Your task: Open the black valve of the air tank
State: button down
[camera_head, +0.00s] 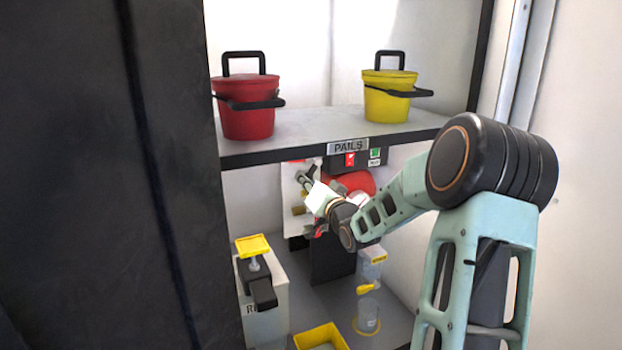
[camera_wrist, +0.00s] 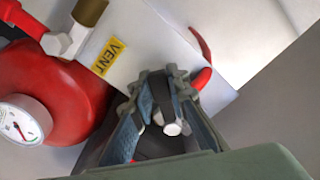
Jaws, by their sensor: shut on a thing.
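The red air tank (camera_wrist: 50,85) fills the left of the wrist view, with a round gauge (camera_wrist: 20,122) on it. It also shows red behind my arm in the head view (camera_head: 352,182). A white plate labelled VENT (camera_wrist: 108,56) stands beside it. My gripper (camera_wrist: 162,76) is at the plate's lower edge, its fingers closed around the dark handle of the black valve (camera_wrist: 161,92). A pale round bolt end (camera_wrist: 172,129) shows between the fingers. The fingers hide much of the valve, so its angle is unclear. In the head view my gripper (camera_head: 308,180) is under the shelf.
A shelf marked PAILS (camera_head: 300,133) is close above my gripper, bearing a red pail (camera_head: 246,115) and a yellow pail (camera_head: 388,100). A red handle (camera_wrist: 202,79) is beside the plate. Below are a yellow-topped dispenser (camera_head: 265,300), a yellow tray (camera_head: 320,337) and a clear container (camera_head: 368,315).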

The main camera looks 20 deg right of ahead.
jog(key=a+r+m+p, duration=0.1)
jog(key=m, duration=0.1)
jog(key=shift+a+r+m, duration=0.1)
jog(key=shift+r+m, duration=0.05)
jog(key=shift+m, duration=0.25)
jog(key=shift+a+r+m+p, duration=0.25)
jog(key=shift+r+m+p, duration=0.3)
jog(key=shift+m+p, duration=0.55)
jog(key=shift+a+r+m+p, duration=0.2)
jog(key=shift+r+m+p, duration=0.45)
jog(key=shift+m, duration=0.85)
jog(key=shift+a+r+m+p, duration=0.25)
jog(key=shift+r+m+p, duration=0.25)
jog(key=shift+m+p, duration=0.65)
jog(key=shift+m, duration=0.25)
jog(key=c, duration=2.1)
grip_release()
jog(key=shift+s, duration=0.1)
jog(key=s, duration=1.2)
jog(key=shift+d, duration=0.2)
